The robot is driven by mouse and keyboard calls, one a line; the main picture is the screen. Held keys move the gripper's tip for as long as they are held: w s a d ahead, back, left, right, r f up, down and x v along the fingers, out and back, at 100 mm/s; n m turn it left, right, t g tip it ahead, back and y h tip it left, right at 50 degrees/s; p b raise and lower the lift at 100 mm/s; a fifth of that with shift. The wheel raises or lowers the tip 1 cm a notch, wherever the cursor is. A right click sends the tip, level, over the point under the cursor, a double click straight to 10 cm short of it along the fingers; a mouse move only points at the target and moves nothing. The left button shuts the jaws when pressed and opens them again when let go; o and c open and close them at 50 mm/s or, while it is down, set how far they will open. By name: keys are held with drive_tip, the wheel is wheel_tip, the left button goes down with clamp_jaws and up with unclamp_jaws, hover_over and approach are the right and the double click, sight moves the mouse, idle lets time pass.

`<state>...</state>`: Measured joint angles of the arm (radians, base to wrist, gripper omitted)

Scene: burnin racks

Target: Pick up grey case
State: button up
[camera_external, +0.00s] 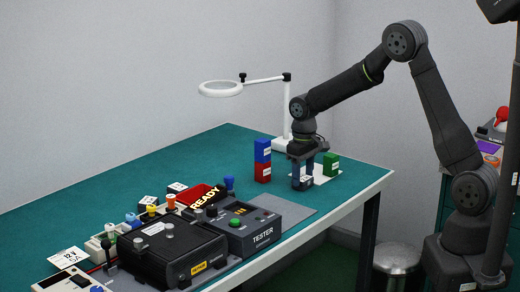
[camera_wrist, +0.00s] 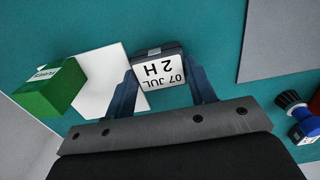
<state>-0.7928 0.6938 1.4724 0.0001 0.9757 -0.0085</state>
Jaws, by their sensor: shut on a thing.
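The grey case (camera_external: 302,184) is a small dark block at the near left edge of a white sheet on the green table. Its white label, reading "07 JUL 2 H", faces up in the wrist view (camera_wrist: 160,66). My gripper (camera_external: 304,168) points down over it. In the wrist view my gripper (camera_wrist: 165,85) has one finger against each side of the case and is shut on it. I cannot tell whether the case touches the table or hangs just above it.
A green block (camera_external: 331,164) stands close on the right, by the white sheet (camera_external: 322,180). A blue block (camera_external: 262,150) sits on a red block (camera_external: 263,172) on the left. A ring lamp (camera_external: 220,89) stands behind. The tester (camera_external: 240,232) and a red bin (camera_external: 200,193) are nearer the front.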

sight(302, 178)
drive_tip(key=shift+r, duration=0.6)
wheel_tip(302, 178, up, 3)
drive_tip(key=w+d+r, duration=0.3)
drive_tip(key=d+r, duration=0.4)
drive_tip(key=d, duration=0.4)
drive_tip(key=w+d+f+m, duration=0.2)
drive_tip(key=w+d+m, duration=0.25)
drive_tip(key=d, duration=0.45)
drive_tip(key=w+d+f+m, duration=0.1)
drive_tip(key=w+d+m, duration=0.35)
drive_tip(key=d, duration=0.55)
drive_tip(key=w+d+f+m, duration=0.25)
drive_tip(key=w+d, duration=0.25)
drive_tip(key=d, duration=0.4)
drive_tip(key=s+f+n, duration=0.1)
drive_tip(key=s+f, duration=0.2)
drive_tip(key=f, duration=0.5)
drive_tip(key=s+f+n, duration=0.1)
drive_tip(key=s+f, duration=0.3)
drive_tip(key=f, duration=0.4)
drive_tip(key=shift+s+d+f, duration=0.15)
drive_tip(key=shift+s+d, duration=0.15)
drive_tip(key=shift+d, duration=0.15)
